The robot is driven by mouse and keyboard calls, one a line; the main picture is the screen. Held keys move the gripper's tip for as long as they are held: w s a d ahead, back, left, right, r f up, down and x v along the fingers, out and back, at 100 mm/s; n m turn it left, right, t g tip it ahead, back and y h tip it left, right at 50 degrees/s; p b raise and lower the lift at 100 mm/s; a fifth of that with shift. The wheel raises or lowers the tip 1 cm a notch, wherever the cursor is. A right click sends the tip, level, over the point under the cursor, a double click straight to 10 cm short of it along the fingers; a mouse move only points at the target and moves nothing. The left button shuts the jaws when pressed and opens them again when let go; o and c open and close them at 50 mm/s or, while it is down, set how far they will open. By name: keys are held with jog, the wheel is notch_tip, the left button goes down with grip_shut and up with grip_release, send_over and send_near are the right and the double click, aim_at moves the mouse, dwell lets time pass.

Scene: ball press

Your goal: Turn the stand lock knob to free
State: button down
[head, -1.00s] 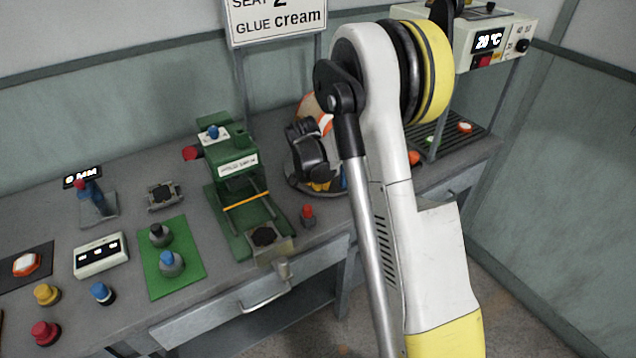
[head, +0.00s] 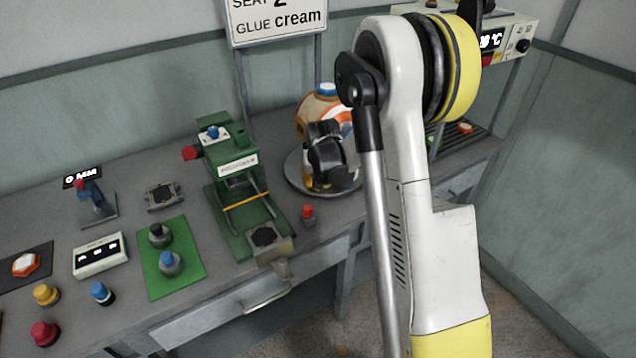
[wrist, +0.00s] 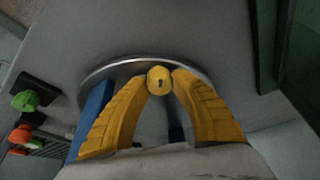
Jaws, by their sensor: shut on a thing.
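A round yellow knob (wrist: 159,80) with a short dark mark shows in the wrist view, at the near rim of the round metal stand (wrist: 118,67). I take it to be the stand lock knob. My gripper (wrist: 161,75) has its two yellow fingers shut on it, one fingertip on each side. In the head view the stand plate (head: 293,180) carries an orange and white ball (head: 309,118) with a blue top. My black wrist hides part of the ball and stand, and the knob is not clearly seen there.
A green press (head: 236,180) stands left of the stand. A red-topped button (head: 308,213) is near the bench's front edge. Further left are a green pad (head: 185,285) with two knobs and several coloured buttons. A slatted rack (head: 450,145) lies to the right.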

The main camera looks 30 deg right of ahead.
jog(key=c, duration=1.1)
grip_release()
jog(key=shift+o, duration=0.2)
jog(key=v, duration=1.2)
